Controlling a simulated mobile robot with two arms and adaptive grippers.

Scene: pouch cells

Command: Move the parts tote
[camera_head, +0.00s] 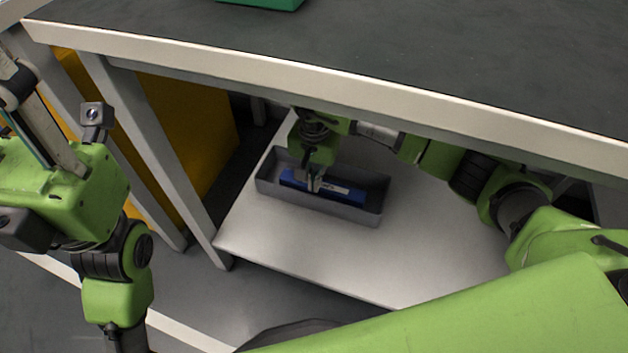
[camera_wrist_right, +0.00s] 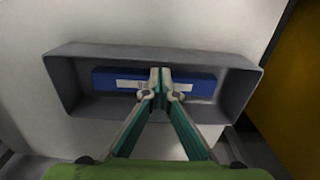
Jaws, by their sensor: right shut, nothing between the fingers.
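The parts tote is a grey, shallow, open-topped box (camera_head: 335,210) on the lower shelf under the workbench. It also shows in the right wrist view (camera_wrist_right: 75,98). A long blue box with a white label (camera_head: 345,192) lies inside it, and it shows in the wrist view too (camera_wrist_right: 200,84). My right gripper (camera_head: 314,186) reaches down under the bench top. Its fingertips (camera_wrist_right: 160,75) are together and empty, over the middle of the blue box and partly hiding it. Part of my left gripper (camera_head: 42,118) shows at the left edge, away from the tote; its fingertips are unclear.
The light shelf (camera_head: 300,250) has free room in front and to the right of the tote. The bench top's front edge (camera_head: 330,90) is above my right arm. A bench leg (camera_head: 150,150) and a yellow panel (camera_head: 205,120) stand left. A green container (camera_head: 262,3) is on top.

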